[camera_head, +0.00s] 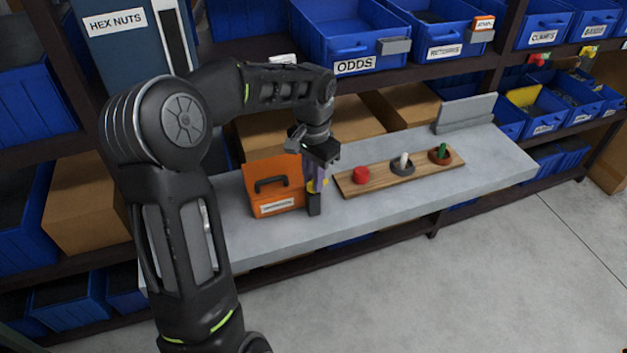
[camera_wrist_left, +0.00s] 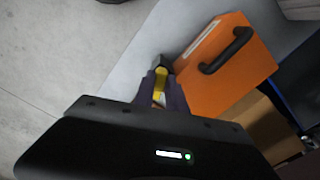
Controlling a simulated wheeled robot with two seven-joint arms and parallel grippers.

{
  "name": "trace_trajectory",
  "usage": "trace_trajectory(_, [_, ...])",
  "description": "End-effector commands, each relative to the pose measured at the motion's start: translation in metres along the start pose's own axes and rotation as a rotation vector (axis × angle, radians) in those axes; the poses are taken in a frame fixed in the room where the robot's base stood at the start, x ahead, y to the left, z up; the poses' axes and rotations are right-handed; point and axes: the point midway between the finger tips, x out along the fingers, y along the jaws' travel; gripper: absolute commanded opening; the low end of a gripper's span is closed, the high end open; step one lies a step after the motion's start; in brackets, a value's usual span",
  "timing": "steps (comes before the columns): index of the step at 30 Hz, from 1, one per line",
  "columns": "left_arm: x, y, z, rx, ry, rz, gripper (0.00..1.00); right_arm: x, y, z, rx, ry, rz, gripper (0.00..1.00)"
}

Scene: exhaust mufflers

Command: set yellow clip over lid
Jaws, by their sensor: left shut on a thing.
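The yellow clip (camera_head: 311,186) shows as a small yellow patch between the purple fingers of my left gripper (camera_head: 316,182), which is shut on it. In the left wrist view the yellow clip (camera_wrist_left: 161,82) sits between the fingers (camera_wrist_left: 160,98), which hide part of it. A dark upright block (camera_head: 314,205) shows just below the fingertips; I cannot tell whether it touches the clip. An orange box (camera_head: 275,187) with a dark handle and a white label stands on the grey bench just left of the gripper. It also shows in the wrist view (camera_wrist_left: 225,70). My right gripper is out of view.
A wooden board (camera_head: 380,184) right of the gripper carries a red piece (camera_head: 361,174), a dark ring with a white peg (camera_head: 402,165) and a brown ring with a green peg (camera_head: 440,155). Blue bins stand on shelves behind. The bench's front right is clear.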

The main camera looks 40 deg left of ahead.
Motion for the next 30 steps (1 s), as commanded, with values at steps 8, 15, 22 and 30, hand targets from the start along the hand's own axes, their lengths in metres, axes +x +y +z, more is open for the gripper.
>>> trace_trajectory(8, [0.000, 0.000, -0.001, -0.262, 0.003, -0.002, 0.00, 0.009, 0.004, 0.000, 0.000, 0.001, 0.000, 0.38])
trace_trajectory(15, [0.000, 0.000, -0.001, -0.490, 0.003, -0.001, 0.00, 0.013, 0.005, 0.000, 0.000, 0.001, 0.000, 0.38])
trace_trajectory(22, [0.000, 0.000, -0.001, -0.708, 0.003, 0.000, 0.00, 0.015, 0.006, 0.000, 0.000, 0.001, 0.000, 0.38])
trace_trajectory(30, [0.000, 0.000, -0.001, -0.939, 0.002, 0.000, 0.00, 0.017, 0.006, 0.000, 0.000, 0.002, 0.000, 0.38])
